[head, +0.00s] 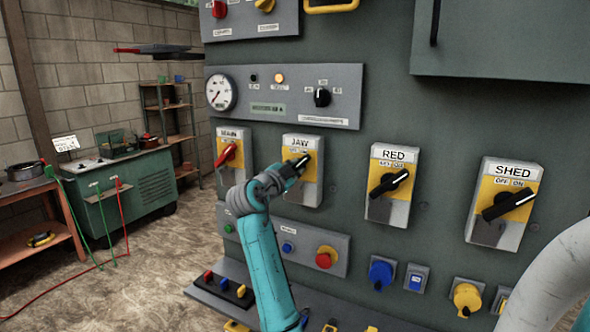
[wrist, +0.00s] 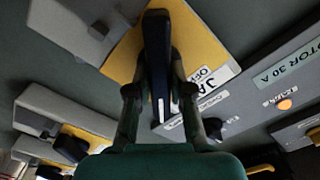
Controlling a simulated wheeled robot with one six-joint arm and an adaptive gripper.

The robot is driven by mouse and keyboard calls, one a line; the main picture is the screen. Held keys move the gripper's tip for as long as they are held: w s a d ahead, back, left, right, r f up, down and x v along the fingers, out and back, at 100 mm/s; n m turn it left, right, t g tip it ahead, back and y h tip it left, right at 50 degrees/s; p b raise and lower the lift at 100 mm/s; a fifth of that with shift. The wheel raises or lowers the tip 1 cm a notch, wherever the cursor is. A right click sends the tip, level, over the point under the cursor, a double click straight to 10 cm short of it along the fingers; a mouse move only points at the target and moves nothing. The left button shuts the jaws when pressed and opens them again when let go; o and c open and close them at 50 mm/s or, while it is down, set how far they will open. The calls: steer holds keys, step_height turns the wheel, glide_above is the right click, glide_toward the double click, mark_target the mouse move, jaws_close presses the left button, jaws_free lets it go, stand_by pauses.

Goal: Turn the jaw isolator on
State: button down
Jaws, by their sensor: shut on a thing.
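The JAW isolator (head: 312,186) is a light grey box with a yellow plate on the green machine panel, in the middle of the head view. Its black handle (head: 302,160) is partly hidden by my gripper (head: 290,168). The part that shows slants up to the right. In the wrist view the dark handle (wrist: 157,50) stands between the two fingers of my gripper (wrist: 160,95), in front of the yellow plate (wrist: 122,62). The fingers are shut on the handle. The JAW and OFF lettering shows just right of the handle there; the ON lettering is hidden.
The MAIN isolator (head: 234,181) with a red handle is left of JAW. The RED (head: 401,207) and SHED (head: 494,229) isolators, with black slanting handles, are to the right. A gauge panel (head: 345,113) is above. A red push button (head: 325,257) and sockets are below.

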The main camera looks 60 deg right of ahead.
steer(key=c, duration=1)
jaws_free()
steer(key=shift+c, duration=0.2)
steer(key=a, duration=1.2)
steer(key=shift+s, duration=0.45)
